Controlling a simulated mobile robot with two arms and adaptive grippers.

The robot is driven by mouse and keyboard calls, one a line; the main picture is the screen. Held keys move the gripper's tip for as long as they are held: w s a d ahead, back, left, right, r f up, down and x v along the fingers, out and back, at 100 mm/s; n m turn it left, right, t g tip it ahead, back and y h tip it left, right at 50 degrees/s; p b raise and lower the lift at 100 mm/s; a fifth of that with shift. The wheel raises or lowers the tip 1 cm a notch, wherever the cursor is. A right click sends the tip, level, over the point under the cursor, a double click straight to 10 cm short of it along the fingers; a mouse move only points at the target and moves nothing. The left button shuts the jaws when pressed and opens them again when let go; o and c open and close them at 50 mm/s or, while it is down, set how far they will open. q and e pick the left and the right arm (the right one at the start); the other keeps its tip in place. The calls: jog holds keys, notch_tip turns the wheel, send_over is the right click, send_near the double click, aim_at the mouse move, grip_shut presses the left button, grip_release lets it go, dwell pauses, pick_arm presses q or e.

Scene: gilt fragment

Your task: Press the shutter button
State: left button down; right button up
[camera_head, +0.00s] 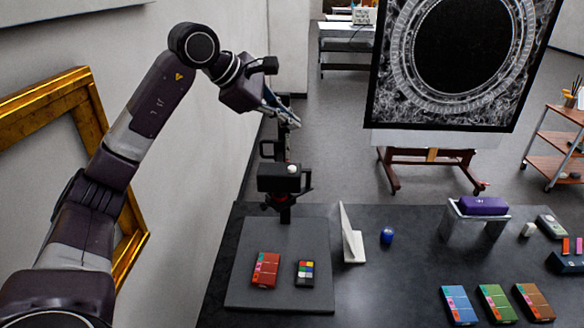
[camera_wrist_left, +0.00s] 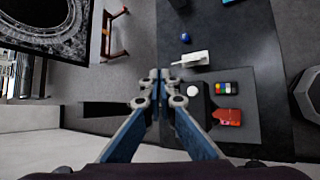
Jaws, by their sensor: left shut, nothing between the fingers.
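A black camera (camera_head: 279,181) is mounted on a dark stand, above a grey baseboard (camera_head: 245,290). A round white button (camera_head: 292,169) sits on its top; I take it for the shutter button. In the left wrist view the white button (camera_wrist_left: 192,90) shows just right of the fingers, on the dark camera body. My left gripper (camera_head: 292,119) is shut and empty, above and apart from the button. In the left wrist view the gripper's tips (camera_wrist_left: 160,75) are together. My right gripper is not in view.
A red box (camera_head: 265,270) and a colour chart (camera_head: 305,273) lie on the baseboard. A white upright panel (camera_head: 351,235) and a blue jar (camera_head: 387,236) stand to the right. A gold frame (camera_head: 88,110) leans at the left wall. Free table surface lies in front of the jar.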

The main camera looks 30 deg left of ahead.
aim_at(290, 169)
pick_arm(q)
notch_tip(290, 169, down, 9)
jog(key=b, duration=0.7)
jog(key=shift+b, duration=0.4)
jog(key=shift+r, duration=0.1)
dwell(0.7)
jog(key=shift+f, duration=0.4)
jog(key=shift+f+b, duration=0.4)
jog(key=shift+b, duration=0.1)
dwell(0.4)
dwell(0.3)
jog(key=shift+r+p, duration=0.8)
jog(key=shift+r, duration=0.05)
jog(key=shift+r, duration=0.1)
